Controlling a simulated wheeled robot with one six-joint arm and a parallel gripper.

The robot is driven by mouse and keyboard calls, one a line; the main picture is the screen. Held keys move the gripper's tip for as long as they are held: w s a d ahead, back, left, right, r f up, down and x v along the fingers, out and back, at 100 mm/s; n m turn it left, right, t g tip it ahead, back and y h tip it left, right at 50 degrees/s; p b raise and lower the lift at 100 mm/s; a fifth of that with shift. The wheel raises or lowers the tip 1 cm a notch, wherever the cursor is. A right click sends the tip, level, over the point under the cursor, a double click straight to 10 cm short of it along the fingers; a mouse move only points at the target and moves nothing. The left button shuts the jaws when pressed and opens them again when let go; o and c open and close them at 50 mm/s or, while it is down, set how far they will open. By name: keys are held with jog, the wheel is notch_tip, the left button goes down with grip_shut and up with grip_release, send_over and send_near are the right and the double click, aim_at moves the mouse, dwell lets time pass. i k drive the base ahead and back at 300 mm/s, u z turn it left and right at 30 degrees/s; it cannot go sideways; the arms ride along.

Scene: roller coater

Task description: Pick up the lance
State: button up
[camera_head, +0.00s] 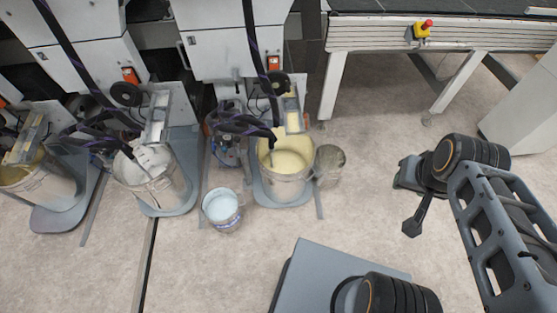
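A dark lance-like tool (243,126) with a black hose reaches into the bucket of pale yellow paint (287,190) at the centre. A similar dark tool (95,143) reaches toward the bucket of white paint (160,192) on the left. Which of these is the task's lance, I cannot tell. My gripper (412,227) hangs on the right above the floor, well apart from the buckets and tools. It is small and dark, and I cannot see whether its fingers are apart. No held object shows.
A small pail (222,212) and a grey can (329,164) stand beside the yellow bucket. Another large bucket (38,187) is at far left. White machine cabinets (232,45) line the back. A conveyor (440,38) with a red-topped button (423,31) is at back right. Floor before the buckets is mostly clear.

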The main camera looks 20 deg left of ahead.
aim_at(270, 142)
jog(key=u, duration=0.35)
jog(key=i, duration=0.8)
jog(key=u, duration=1.05)
jog(key=i, duration=0.4)
jog(key=u, duration=0.4)
